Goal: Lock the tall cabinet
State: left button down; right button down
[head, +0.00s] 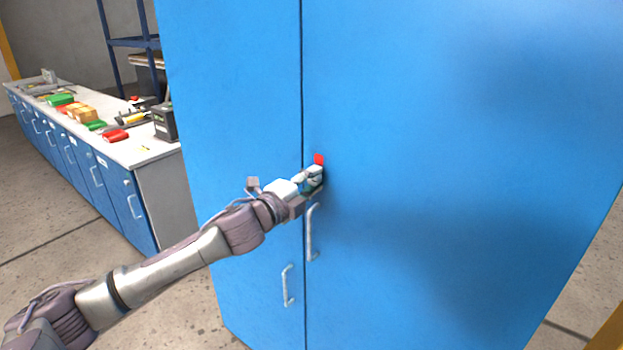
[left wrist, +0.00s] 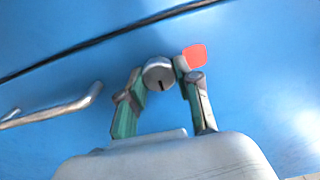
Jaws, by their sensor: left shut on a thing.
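The tall blue cabinet (head: 450,150) stands close in front of me, its two doors shut at a dark vertical seam. On the right door, near the seam, is a silver round lock (left wrist: 158,72) with a dark slot in its face. A red square piece (head: 319,159) sits beside it; it also shows in the left wrist view (left wrist: 194,57). My left gripper (head: 316,178) is at the lock above the right door handle. In the left wrist view its fingertips (left wrist: 160,76) are on either side of the lock, shut on it. In the head view the gripper hides the lock. My right gripper is out of view.
Silver handles sit below on the left door (head: 287,286) and right door (head: 311,233). A long workbench (head: 150,150) with red, green and yellow items and a dark box (head: 165,121) stands at the left. The floor between is clear.

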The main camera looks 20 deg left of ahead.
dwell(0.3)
pick_arm(q)
jog(key=c, duration=0.8)
grip_release()
jog(key=v, duration=1.2)
